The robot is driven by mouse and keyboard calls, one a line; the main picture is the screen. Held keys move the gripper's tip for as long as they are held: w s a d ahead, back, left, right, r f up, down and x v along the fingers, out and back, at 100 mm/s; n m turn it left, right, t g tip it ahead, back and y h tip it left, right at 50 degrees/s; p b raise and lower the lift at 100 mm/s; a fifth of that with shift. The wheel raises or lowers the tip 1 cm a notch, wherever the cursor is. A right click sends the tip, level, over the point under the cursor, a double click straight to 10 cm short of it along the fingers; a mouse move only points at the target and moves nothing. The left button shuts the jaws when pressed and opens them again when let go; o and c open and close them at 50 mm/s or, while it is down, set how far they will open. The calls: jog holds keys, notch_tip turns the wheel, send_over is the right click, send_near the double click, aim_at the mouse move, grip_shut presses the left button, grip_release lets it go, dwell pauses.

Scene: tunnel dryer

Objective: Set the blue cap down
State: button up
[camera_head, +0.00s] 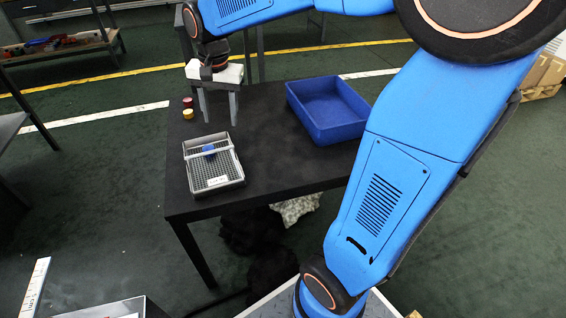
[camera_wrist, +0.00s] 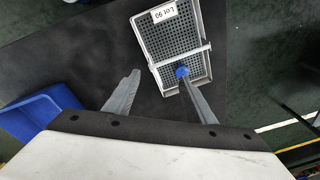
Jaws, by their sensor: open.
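The blue cap (camera_head: 208,148) sits in the grey perforated tray (camera_head: 231,178), in the compartment on the far side of its crossbar in the head view. In the wrist view the blue cap (camera_wrist: 182,71) shows just at the tip of one finger, close to the crossbar of the tray (camera_wrist: 143,36). My gripper (camera_head: 219,120) is open, with its fingers spread and nothing between them. It hangs over the table behind the tray, apart from the cap in the head view. My gripper also shows in the wrist view (camera_wrist: 160,74).
A blue bin (camera_head: 322,132) stands on the black table (camera_head: 265,108), right of the tray. A red cap (camera_head: 187,102) and a yellow cap (camera_head: 188,114) sit near the table's left edge. The table between tray and bin is clear.

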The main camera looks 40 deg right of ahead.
jog(key=s+d+f+n+t, duration=0.1)
jog(key=s+n, duration=0.3)
jog(key=s, duration=0.8)
jog(key=s+d+f+n+t, duration=0.1)
jog(key=s+d+n+t, duration=0.1)
jog(key=s, duration=1)
jog(key=shift+d+f+n, duration=0.35)
jog(key=shift+d+n, duration=0.55)
jog(key=shift+n, duration=0.3)
